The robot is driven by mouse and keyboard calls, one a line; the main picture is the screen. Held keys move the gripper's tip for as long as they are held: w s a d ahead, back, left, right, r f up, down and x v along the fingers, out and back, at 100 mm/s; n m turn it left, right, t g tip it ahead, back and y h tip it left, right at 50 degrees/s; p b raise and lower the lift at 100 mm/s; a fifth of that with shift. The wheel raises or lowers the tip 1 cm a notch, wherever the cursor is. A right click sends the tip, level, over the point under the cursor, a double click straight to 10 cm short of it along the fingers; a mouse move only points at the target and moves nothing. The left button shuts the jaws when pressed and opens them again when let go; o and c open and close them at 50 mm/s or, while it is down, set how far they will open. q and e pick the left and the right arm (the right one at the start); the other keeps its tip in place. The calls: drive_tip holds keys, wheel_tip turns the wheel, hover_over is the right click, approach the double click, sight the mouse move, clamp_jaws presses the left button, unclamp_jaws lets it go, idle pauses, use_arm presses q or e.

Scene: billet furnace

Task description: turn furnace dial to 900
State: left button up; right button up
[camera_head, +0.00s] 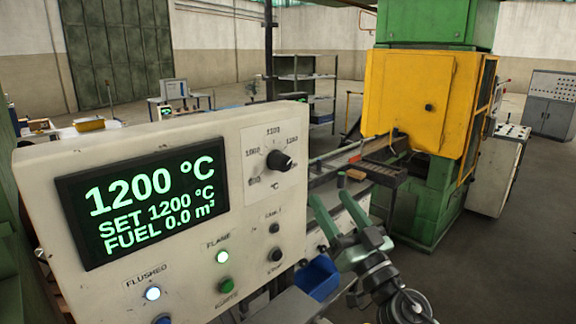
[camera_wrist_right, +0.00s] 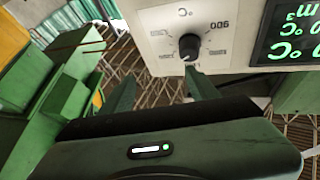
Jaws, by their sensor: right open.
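The furnace dial (camera_head: 279,161) is a black knob on a white scale plate on the cream control panel (camera_head: 200,135). It also shows upside down in the right wrist view (camera_wrist_right: 189,46), where the 900 mark is at its upper right. The display (camera_head: 148,200) reads 1200 °C, SET 1200 °C and FUEL 0.0 m³. My right gripper (camera_head: 328,196) is open and empty, to the lower right of the dial and apart from it. In the right wrist view its two fingers (camera_wrist_right: 158,88) point toward the panel, with the dial beyond the right finger. My left gripper is not in view.
Lit FLUSHED (camera_head: 152,293) and FLAME (camera_head: 222,256) lamps, a green button (camera_head: 225,286) and small black knobs sit below the dial. A blue bin (camera_head: 316,277) is under my right gripper. A yellow and green machine (camera_head: 410,100) stands behind to the right.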

sight(287, 166)
drive_tip(key=w+a+r+n+g+y, duration=0.1)
drive_tip(key=w+a, duration=0.1)
drive_tip(key=a, duration=0.1)
drive_tip(key=w+a+r+n+g+y, duration=0.2)
drive_tip(key=a, duration=0.1)
drive_tip(key=w+a+r+n+g+y, duration=0.1)
drive_tip(key=w+a+r+n, duration=0.1)
drive_tip(key=a, duration=0.1)
drive_tip(key=shift+w+a+r+g+y, duration=0.1)
drive_tip(key=shift+r+g+y, duration=0.15)
drive_tip(key=shift+g+y, duration=0.15)
clamp_jaws()
